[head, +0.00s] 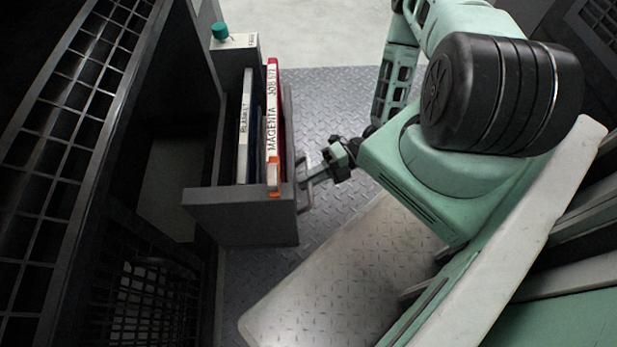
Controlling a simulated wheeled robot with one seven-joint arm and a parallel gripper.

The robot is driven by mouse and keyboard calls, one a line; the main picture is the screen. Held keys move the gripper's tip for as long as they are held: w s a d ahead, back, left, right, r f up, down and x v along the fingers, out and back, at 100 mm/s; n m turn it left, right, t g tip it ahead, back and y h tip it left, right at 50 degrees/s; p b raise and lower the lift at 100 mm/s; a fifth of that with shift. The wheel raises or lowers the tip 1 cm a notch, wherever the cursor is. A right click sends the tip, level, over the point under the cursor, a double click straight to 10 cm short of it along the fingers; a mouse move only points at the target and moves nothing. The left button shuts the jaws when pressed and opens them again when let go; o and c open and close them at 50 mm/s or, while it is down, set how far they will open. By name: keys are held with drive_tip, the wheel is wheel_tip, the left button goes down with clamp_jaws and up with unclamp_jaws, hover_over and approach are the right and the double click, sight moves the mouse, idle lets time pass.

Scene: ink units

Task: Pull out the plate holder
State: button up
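The plate holder (243,218) is a dark grey, open-topped box at the centre left, standing out from the dark cabinet beside it. Upright plates stand in it: a white-edged one labelled BLANKET (244,125) and a red and white one labelled MAGENTA (272,120) with an orange clip at its near end. A grey handle (302,198) is on the holder's right side. My gripper (314,174) is at this handle, its fingertips reaching it from the right. The fingertips are small and overlap the handle, so their grip on it is unclear.
A dark rack with a grid-like frame (62,130) fills the left. A pale block with a teal knob (220,31) stands behind the plates. Grey tread-plate floor (335,110) lies open behind and right of the holder.

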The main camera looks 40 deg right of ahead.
drive_tip(key=shift+o, duration=0.8)
drive_tip(key=p+v, duration=0.3)
drive_tip(key=v, duration=1.4)
drive_tip(key=shift+d+p, duration=0.25)
drive_tip(key=shift+p, duration=0.15)
drive_tip(key=shift+s+f, duration=0.1)
drive_tip(key=shift+s, duration=0.05)
